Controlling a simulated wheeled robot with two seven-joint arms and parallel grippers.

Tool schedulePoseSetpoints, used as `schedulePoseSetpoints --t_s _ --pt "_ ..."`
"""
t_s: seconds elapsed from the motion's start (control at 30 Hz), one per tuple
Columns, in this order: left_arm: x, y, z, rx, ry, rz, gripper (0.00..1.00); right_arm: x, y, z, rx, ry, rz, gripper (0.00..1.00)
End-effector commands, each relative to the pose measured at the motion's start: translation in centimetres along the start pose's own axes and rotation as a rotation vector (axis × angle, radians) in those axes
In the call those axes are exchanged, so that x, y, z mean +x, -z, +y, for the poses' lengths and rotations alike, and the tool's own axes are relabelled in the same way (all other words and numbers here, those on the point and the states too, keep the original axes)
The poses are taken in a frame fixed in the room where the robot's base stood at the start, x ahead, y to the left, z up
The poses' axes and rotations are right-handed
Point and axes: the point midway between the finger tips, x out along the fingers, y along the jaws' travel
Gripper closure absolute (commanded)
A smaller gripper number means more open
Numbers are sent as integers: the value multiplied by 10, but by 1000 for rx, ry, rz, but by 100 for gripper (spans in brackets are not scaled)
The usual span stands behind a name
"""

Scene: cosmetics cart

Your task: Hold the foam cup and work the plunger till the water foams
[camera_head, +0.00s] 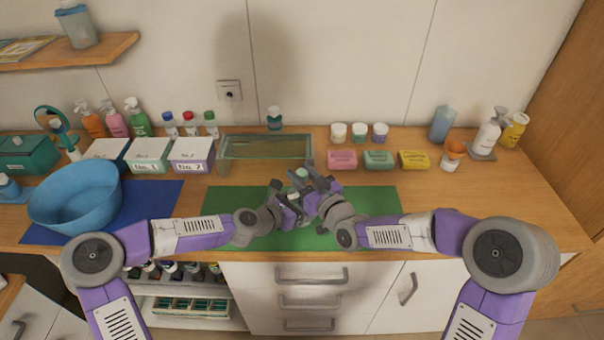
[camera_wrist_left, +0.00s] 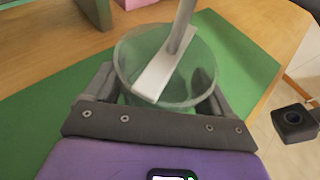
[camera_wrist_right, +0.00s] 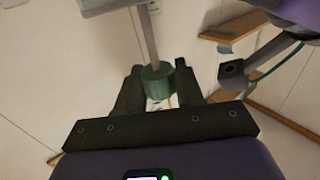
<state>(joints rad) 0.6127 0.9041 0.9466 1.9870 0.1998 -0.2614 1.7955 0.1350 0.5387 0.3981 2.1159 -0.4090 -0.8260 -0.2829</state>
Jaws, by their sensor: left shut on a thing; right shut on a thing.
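The foam cup (camera_wrist_left: 130,60) is a clear, greenish see-through vessel in the left wrist view. My left gripper (camera_wrist_left: 158,88) is shut on it, one finger on each side. A pale bar on the plunger's grey rod (camera_wrist_left: 182,25) shows at the cup's mouth; I cannot tell how deep it sits. In the right wrist view, my right gripper (camera_wrist_right: 157,88) is shut on the plunger's green knob (camera_wrist_right: 155,72), with the rod running away from it. In the head view, both grippers meet over the green mat (camera_head: 385,205) and largely hide the cup. Water or foam cannot be made out.
A glass tank (camera_head: 265,152) stands behind the grippers. Pink, green and yellow soap boxes (camera_head: 378,160) and small jars (camera_head: 359,132) stand back right. A blue basin (camera_head: 75,195) and numbered boxes (camera_head: 148,155) are at left. The counter at right front is clear.

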Motion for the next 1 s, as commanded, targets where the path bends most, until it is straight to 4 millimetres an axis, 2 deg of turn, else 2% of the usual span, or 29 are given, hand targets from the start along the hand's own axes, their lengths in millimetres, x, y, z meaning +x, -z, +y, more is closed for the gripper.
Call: schedulePoseSetpoints --t_s 0.13,0.4,0.43,0.53,0.83,1.0 --pt "0 -1 0 -3 0 -2 56 0 -22 0 3 -1 -7 100" --pt "0 -1 0 -3 0 -2 56 0 -22 0 3 -2 -4 100" --pt "0 -1 0 -3 0 -2 56 0 -22 0 3 -2 -4 59" --pt "0 -1 0 -2 0 -2 56 0 -22 0 2 -1 -4 44" --pt "0 -1 0 -2 0 -2 56 -1 -22 0 1 -1 -3 43" --pt "0 -1 0 -2 0 -2 56 -17 -22 1 -1 -1 -4 43"
